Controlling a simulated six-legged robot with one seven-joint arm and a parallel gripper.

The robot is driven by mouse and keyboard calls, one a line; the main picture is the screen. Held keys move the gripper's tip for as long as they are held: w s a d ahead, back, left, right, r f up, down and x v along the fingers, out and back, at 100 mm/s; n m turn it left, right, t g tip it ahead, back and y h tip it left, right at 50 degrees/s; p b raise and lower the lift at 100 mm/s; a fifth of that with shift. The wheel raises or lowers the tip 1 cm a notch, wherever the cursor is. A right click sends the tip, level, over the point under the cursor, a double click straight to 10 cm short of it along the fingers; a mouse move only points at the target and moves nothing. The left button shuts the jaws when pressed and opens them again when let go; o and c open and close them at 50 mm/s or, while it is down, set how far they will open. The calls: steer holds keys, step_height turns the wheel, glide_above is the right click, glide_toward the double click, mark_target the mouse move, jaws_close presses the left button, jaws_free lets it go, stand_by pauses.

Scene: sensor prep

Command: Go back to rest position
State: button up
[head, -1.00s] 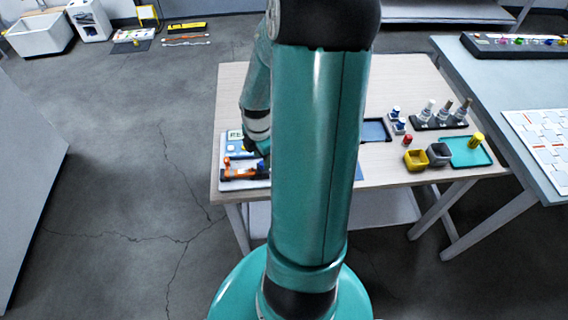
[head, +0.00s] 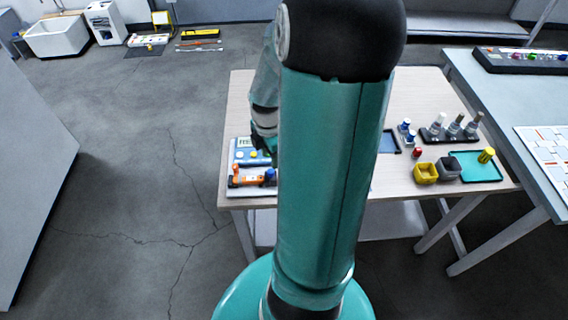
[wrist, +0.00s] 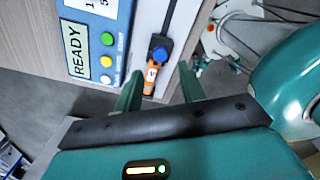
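My gripper (wrist: 160,84) is open in the wrist view, its two green fingers apart with nothing between them. Beyond the fingertips are an orange handle (wrist: 151,78) and a blue knob (wrist: 160,53) on a white-edged panel with a dark slot. Beside them is a blue panel with a READY display (wrist: 75,50) and green, yellow and white round buttons. In the head view, my gripper is mostly hidden behind my arm, above the READY panel (head: 243,143) at the table's left end. The orange part (head: 250,181) shows there too.
The wooden table (head: 420,95) also holds a yellow bin (head: 426,173), a grey bin (head: 449,170), a teal tray (head: 478,173) and a rack of bottles (head: 446,135). A grey-topped table (head: 500,95) stands at right. My arm hides the table's middle.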

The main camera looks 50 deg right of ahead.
steer(key=shift+r, duration=0.1)
steer(key=w+a+r+m+t+h, duration=0.25)
steer(key=a+r+m, duration=0.45)
steer(key=a+r, duration=0.65)
steer(key=s+a+r+m+t+y, duration=0.1)
steer(key=s+a+r+m, duration=0.1)
steer(key=a, duration=0.4)
steer(key=s+a+r+m+t+y, duration=0.1)
steer(key=s+a+r+m+t, duration=0.1)
steer(key=a+r+m, duration=0.3)
steer(key=shift+s+a+r, duration=0.7)
steer(key=shift+a+r, duration=0.05)
steer(key=shift+a, duration=0.1)
steer(key=shift+y, duration=0.25)
